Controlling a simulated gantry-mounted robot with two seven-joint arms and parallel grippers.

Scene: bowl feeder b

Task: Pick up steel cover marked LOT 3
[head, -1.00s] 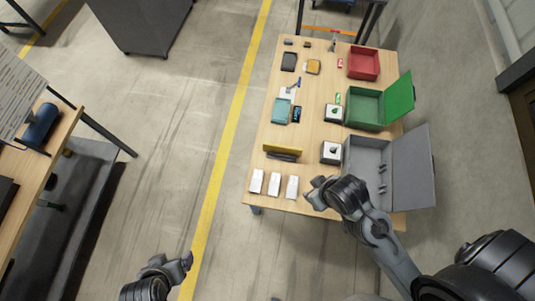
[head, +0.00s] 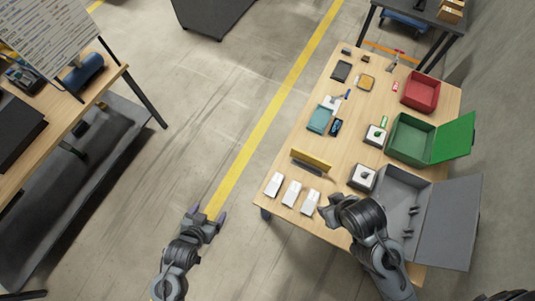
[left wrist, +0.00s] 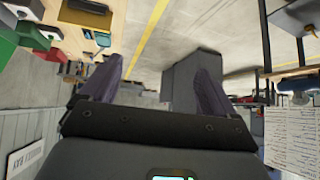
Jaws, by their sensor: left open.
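I cannot make out a steel cover marked LOT 3, since no such lettering is readable in the head view. Three small whitish pieces, the left one (head: 273,184), the middle one (head: 291,193) and the right one (head: 310,202), lie in a row at the table's near edge; their markings are too small to read. My left gripper (head: 208,213) is open and empty over the floor, left of the table. Its spread fingers also show in the left wrist view (left wrist: 158,88). My right gripper (head: 329,207) is by the table's near edge, close to the right whitish piece; its jaws are unclear.
The wooden table (head: 330,150) holds a grey box (head: 397,205) and a green box (head: 408,141), both with open lids, a red bin (head: 421,92) and a yellow-topped holder (head: 312,160). Another bench (head: 95,95) stands left. Open floor lies between.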

